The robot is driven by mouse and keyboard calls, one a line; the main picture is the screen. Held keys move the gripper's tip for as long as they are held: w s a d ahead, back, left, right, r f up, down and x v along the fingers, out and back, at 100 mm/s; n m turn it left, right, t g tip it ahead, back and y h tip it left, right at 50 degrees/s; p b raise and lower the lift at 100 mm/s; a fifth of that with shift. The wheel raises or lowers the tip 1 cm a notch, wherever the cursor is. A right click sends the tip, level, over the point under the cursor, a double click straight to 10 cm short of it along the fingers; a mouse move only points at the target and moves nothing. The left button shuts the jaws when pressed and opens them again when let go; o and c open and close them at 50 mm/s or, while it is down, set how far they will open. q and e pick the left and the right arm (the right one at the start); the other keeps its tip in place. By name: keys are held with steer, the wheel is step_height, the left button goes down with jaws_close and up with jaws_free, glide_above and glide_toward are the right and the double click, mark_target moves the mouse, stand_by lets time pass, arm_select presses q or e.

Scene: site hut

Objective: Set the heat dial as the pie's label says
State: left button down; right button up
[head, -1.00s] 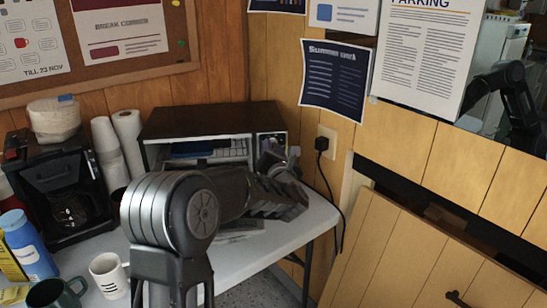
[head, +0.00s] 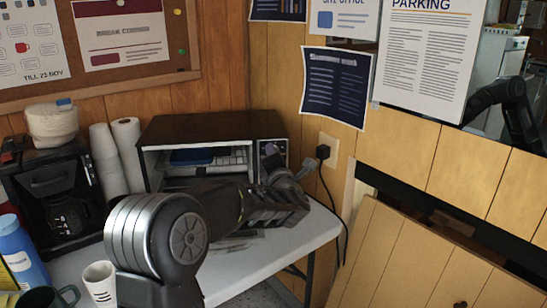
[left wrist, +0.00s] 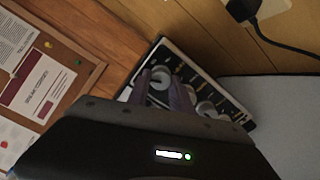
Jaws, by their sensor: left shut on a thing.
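The microwave (head: 215,128) stands at the back of the white table with its front open. Its control panel (head: 280,149) is at the right of its front, partly hidden by my left gripper (head: 279,172). In the left wrist view the dark panel has pale dials and marks. My left gripper is shut on one dial (left wrist: 160,78), its fingers on either side of it. A second dial (left wrist: 206,109) shows beside it. I cannot read the dial's setting. A blue item (head: 192,157) lies inside the microwave; I cannot tell whether it is the pie, and no label is readable.
The table's right end (head: 318,222) is clear.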

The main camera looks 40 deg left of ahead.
arm_select(q)
steer(key=c, duration=1.1)
jaws_free()
steer(key=shift+c, duration=0.2)
